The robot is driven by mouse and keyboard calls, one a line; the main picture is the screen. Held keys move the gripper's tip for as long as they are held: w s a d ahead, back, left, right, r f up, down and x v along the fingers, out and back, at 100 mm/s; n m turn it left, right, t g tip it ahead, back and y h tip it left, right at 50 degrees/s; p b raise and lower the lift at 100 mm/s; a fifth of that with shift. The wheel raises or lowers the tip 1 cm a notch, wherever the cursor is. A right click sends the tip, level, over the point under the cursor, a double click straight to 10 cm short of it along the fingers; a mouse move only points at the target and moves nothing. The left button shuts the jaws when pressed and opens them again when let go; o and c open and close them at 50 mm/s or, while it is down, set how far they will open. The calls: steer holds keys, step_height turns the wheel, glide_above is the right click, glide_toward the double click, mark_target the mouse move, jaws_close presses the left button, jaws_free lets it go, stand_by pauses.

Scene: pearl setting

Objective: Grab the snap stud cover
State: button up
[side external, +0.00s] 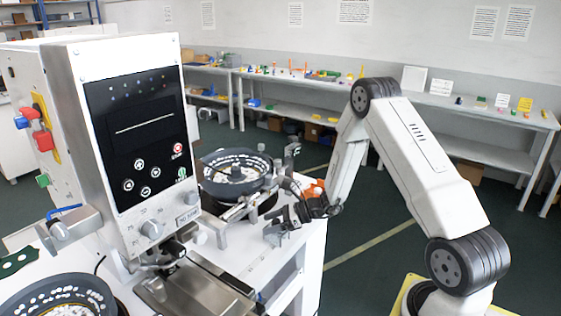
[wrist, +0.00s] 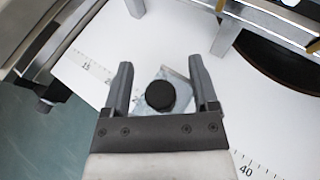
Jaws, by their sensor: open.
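In the wrist view a small round black piece (wrist: 160,95), which looks like the snap stud cover, lies between and beyond my open fingers. It rests on or over a small pale bluish plate (wrist: 181,84) on the white surface. My gripper (wrist: 160,78) is open, one finger on each side of the black piece, with a gap on both sides. In the side external view my gripper (side external: 283,222) is small and dark at the machine table's edge; the black piece cannot be made out there.
A machine with a control panel (side external: 140,135) stands at the left. A round feeder bowl (side external: 236,172) sits behind my gripper, and another bowl (side external: 62,297) is at the lower left. Metal rails (wrist: 262,22) cross the top right of the wrist view. The white table (side external: 275,262) has printed scales.

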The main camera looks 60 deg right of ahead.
stand_by(0.3)
jaws_close()
steer(key=shift+r, duration=0.25)
steer(key=shift+r, duration=0.85)
steer(key=s+a+r, duration=0.3)
steer(key=s+r, duration=0.7)
steer(key=s, duration=0.3)
steer(key=shift+s+r, duration=0.35)
steer(key=shift+r, duration=0.05)
steer(key=shift+w, duration=0.15)
